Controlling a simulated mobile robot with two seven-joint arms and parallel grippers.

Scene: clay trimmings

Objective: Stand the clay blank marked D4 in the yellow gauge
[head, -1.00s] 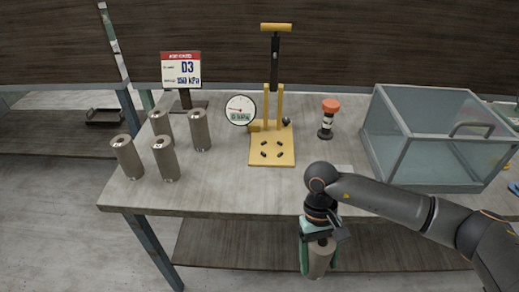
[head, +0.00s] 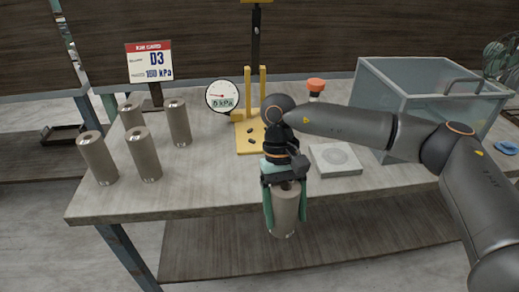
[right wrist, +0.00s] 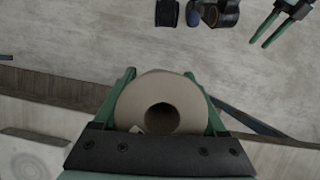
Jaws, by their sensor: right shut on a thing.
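My right gripper (head: 284,195) is shut on a grey-brown cylindrical clay blank (head: 286,212), held upright off the table's front edge. In the right wrist view the blank (right wrist: 137,95) shows its top end with a dark round hole; no mark on it is readable. The yellow gauge (head: 246,142) stands behind the gripper, with a base plate, two posts and a tall dark rod; my arm hides part of its base. Its round dial (head: 222,96) shows a low kPa figure. My left gripper (right wrist: 279,25) shows at the wrist view's top right, its green fingers apart and empty.
Several similar blanks (head: 144,155) stand at the table's left. A sign (head: 150,62) behind them reads D3 and 160 kPa. A pale square slab (head: 335,160) lies right of the gripper, before a glass-sided box (head: 430,92). A red-topped item (head: 316,85) stands behind my arm.

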